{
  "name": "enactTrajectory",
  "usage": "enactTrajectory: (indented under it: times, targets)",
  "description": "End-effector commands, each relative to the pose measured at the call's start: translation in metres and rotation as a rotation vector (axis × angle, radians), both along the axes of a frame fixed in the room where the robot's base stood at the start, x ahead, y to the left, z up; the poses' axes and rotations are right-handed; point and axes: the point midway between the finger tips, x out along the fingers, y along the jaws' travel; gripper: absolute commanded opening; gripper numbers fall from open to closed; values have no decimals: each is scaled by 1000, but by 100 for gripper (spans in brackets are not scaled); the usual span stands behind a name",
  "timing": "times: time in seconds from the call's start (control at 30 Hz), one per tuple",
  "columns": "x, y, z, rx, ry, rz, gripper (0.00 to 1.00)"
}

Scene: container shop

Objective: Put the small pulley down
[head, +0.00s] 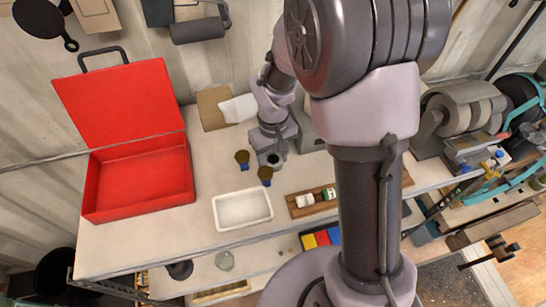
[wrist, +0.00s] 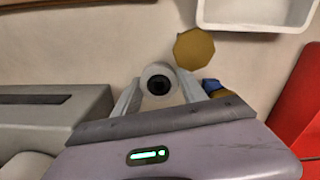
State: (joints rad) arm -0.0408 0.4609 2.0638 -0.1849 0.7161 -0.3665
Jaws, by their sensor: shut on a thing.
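My gripper (head: 273,153) is low over the workbench, left of my arm column in the head view. In the wrist view my gripper (wrist: 160,92) is shut on the small pulley (wrist: 158,69), a pale grey round piece with a dark hole. The pulley is small and partly covered by the fingers in the head view (head: 274,160). I cannot tell whether it touches the bench top. A yellow-brown round-topped piece (wrist: 194,49) stands close to the pulley, by the right finger.
A white tray (head: 242,224) lies in front of my gripper. An open red toolbox (head: 137,212) stands left. A wooden board (head: 296,211) holds small cylinders. A grey block (wrist: 50,112) flanks the gripper. Bare bench (head: 215,163) shows left.

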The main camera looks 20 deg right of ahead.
Motion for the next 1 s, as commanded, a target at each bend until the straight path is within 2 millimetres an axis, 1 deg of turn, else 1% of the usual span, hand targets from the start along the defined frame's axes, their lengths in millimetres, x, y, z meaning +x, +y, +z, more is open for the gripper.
enactTrajectory:
  times: [0.03,0.1,0.13,0.37,0.47,0.57,0.7,0.8,0.9,1.0]
  targets:
    - [0,0,-1,0,0,0,55]
    - [0,0,-1,0,0,0,69]
    - [0,0,0,0,0,0,71]
    - [0,0,0,0,0,0,71]
    - [0,0,6,0,0,0,71]
    - [1,0,25,1,-4,-1,71]
    - [1,0,68,1,-5,-1,71]
    - [1,0,93,0,-4,0,71]
    - [1,0,112,-1,-2,0,71]
    - [-1,0,123,1,-6,-5,71]
